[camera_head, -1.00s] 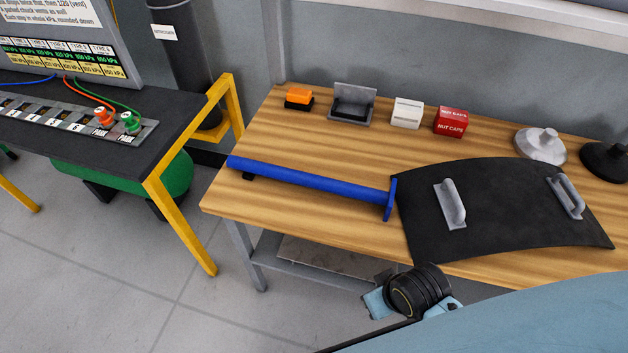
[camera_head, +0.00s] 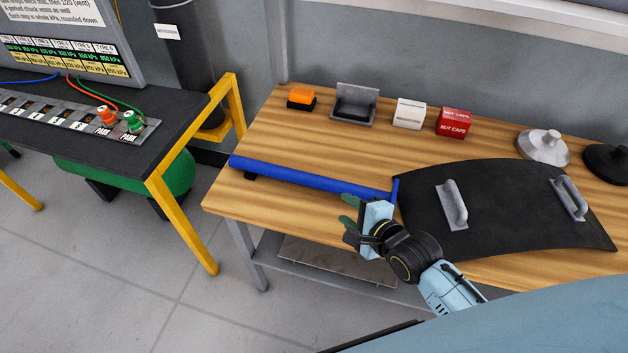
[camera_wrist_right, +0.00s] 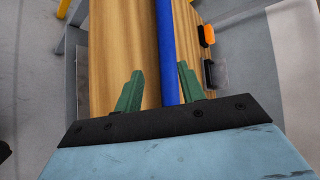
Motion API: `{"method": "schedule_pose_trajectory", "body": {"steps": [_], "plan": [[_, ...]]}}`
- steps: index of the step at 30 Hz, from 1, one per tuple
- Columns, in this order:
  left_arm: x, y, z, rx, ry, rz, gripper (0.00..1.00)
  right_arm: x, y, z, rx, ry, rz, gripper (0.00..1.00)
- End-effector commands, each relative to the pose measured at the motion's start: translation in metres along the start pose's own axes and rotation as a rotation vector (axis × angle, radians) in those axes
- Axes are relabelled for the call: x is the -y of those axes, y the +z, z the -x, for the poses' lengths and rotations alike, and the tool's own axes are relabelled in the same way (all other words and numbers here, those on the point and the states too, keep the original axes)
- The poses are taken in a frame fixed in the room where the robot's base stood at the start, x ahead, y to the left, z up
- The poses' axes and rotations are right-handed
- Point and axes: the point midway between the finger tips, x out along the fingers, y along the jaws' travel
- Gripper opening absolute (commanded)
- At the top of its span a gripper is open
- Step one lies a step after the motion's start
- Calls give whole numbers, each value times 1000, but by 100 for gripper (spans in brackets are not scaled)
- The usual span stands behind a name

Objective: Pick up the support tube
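The support tube (camera_head: 310,179) is a long blue tube with a flat blue plate at its right end. It lies along the front left of the wooden table in the head view. My right gripper (camera_head: 346,212) is at the tube's right end, by the table's front edge. In the right wrist view the green fingers of the gripper (camera_wrist_right: 158,88) are spread apart, and the tube (camera_wrist_right: 166,50) runs away between them, closer to the right finger. I cannot tell how high the fingers are above the tube. My left gripper is not in view.
A black curved panel (camera_head: 500,232) with grey handles lies right of the tube. An orange block (camera_head: 301,97), a grey holder (camera_head: 354,103), a white box (camera_head: 409,114) and a red box (camera_head: 454,122) stand behind. A yellow-framed bench (camera_head: 165,200) is at left.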

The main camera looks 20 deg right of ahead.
Motion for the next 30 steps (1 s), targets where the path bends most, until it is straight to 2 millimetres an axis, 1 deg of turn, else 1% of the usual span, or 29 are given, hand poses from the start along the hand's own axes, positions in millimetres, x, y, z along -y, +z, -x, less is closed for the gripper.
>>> {"method": "schedule_pose_trajectory", "body": {"steps": [3,5,8,12,15,18,23,26,30], "plan": [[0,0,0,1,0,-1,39,5,-2,-6,13,-33,-82,39],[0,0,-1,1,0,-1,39,5,-2,-11,16,-39,-100,39],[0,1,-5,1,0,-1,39,6,-2,-27,19,-43,-107,39],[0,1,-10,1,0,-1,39,7,-1,-55,18,-42,-105,39],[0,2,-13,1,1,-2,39,8,-1,-71,17,-41,-104,39],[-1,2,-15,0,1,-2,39,8,-1,-82,17,-40,-104,39],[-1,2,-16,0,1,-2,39,9,0,-90,17,-39,-103,39],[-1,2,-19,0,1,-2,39,11,0,-102,17,-41,-101,39],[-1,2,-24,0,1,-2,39,12,1,-122,17,-40,-101,39]]}}
